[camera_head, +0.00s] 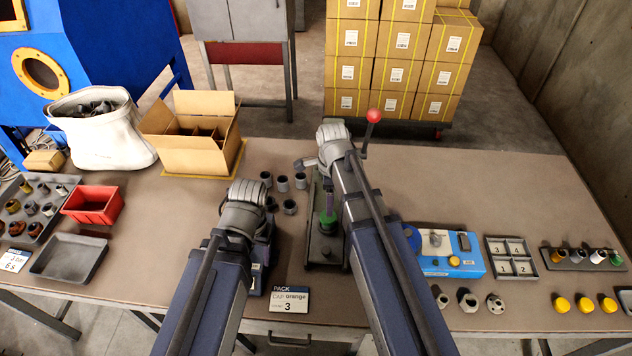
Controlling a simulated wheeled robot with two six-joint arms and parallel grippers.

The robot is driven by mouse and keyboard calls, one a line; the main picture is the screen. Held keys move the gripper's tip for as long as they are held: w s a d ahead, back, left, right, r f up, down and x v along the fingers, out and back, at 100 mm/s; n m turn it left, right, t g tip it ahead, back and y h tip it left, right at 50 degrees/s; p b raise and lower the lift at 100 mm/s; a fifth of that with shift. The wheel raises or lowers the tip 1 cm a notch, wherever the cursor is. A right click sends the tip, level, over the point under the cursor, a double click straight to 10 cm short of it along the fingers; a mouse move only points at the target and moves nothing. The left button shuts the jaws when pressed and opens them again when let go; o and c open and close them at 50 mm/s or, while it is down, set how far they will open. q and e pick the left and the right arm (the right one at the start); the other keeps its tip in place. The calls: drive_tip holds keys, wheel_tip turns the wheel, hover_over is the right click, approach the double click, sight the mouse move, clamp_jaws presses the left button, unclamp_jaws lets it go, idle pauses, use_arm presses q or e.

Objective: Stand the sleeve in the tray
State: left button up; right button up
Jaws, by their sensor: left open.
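Several short grey sleeves (282,183) stand in a loose group on the table, just beyond my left gripper. An empty shallow dark tray (70,257) lies at the left; a small compartment tray (512,257) with numbered cells lies at the right. I cannot tell which tray is meant. My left gripper (246,196) is open at the near side of the sleeves; its fingertips are mostly hidden under the wrist. My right gripper (334,146) is over the far end of a press-like fixture (325,248); its fingers are hidden, so its state is unclear.
A red-knobbed lever (373,115) rises beside my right wrist. An open cardboard box (193,135), white sack (103,130), red bin (93,204) and rack of fittings (35,210) fill the left. A blue box (452,253) stands right. The back right table is clear.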

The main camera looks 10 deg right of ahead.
drive_tip(key=shift+w+m, duration=0.3)
drive_tip(key=shift+w, duration=0.1)
use_arm(q)
drive_tip(key=shift+w+a, duration=0.1)
drive_tip(key=shift+w, duration=0.05)
use_arm(e)
drive_tip(key=shift+s, duration=0.1)
use_arm(q)
drive_tip(key=shift+f, duration=0.1)
wheel_tip(320, 180, down, 8)
drive_tip(key=b, duration=0.8)
use_arm(e)
wheel_tip(320, 180, down, 8)
drive_tip(key=shift+c, duration=0.2)
drive_tip(key=c, duration=1.1)
use_arm(q)
wheel_tip(320, 180, up, 15)
drive_tip(key=p, duration=1.5)
use_arm(e)
wheel_tip(320, 180, up, 15)
drive_tip(key=shift+r, duration=0.1)
use_arm(q)
drive_tip(key=shift+r, duration=0.3)
use_arm(e)
drive_tip(key=shift+r, duration=0.1)
